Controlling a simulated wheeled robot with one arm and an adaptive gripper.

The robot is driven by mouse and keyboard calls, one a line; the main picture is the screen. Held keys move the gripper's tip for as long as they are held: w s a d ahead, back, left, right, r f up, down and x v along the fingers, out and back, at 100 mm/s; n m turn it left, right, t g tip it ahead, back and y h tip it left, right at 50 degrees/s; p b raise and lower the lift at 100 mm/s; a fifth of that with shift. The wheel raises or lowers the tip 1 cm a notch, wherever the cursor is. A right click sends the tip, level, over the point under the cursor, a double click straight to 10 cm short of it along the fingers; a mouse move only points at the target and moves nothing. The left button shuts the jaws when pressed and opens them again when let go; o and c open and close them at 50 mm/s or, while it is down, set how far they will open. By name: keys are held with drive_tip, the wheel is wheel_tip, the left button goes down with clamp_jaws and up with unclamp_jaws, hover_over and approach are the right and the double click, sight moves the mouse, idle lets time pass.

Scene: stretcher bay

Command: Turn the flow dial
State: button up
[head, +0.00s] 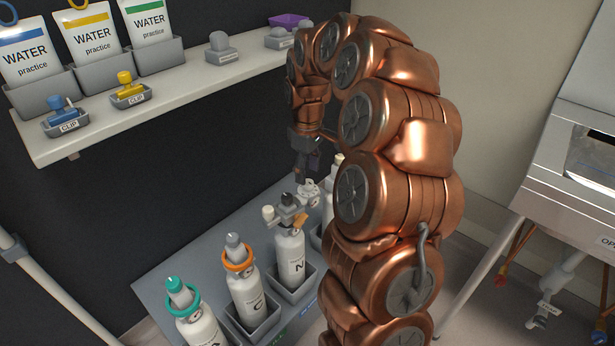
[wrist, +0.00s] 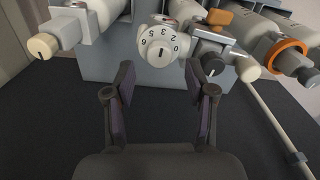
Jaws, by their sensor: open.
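The flow dial (wrist: 160,46), a pale round knob marked with numbers, faces me at the top middle of the wrist view. In the head view the pale dial assembly (head: 308,190) shows small, just below my gripper (head: 307,170) and partly covered. In the wrist view my gripper (wrist: 160,82) is open and empty, its two dark fingers spread. The dial lies beyond the fingertips, roughly centred on the gap. I see no contact. A black knob (wrist: 213,64) with an orange lever (wrist: 220,17) sits just right of the dial.
Several white cylinders (head: 247,298) stand in grey holders, one with a teal ring (head: 183,306). A cream knob (wrist: 42,46) is left of the dial in the wrist view. A shelf (head: 190,79) with water pouches and clips is above. My arm hides part of the rack.

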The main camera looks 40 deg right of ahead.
sight(307, 182)
wheel_tip(307, 182, up, 9)
idle(0.4)
idle(0.4)
drive_tip(key=s+a+f+m+g, duration=0.1)
drive_tip(key=s+a+f, duration=0.1)
drive_tip(key=s+a, duration=0.75)
drive_tip(key=s+a+f+m+g, duration=0.1)
drive_tip(key=s+a+f, duration=0.1)
drive_tip(key=s+a, duration=0.75)
drive_tip(key=s+a+f+m, duration=0.2)
drive_tip(key=s+f, duration=0.2)
drive_tip(key=s, duration=0.8)
wheel_tip(307, 182, up, 18)
drive_tip(key=p, duration=1.7)
drive_tip(key=shift+d+r+m+p, duration=0.15)
drive_tip(key=shift+r+m+p, duration=0.15)
drive_tip(key=shift+p, duration=0.1)
drive_tip(key=shift+d+f, duration=0.1)
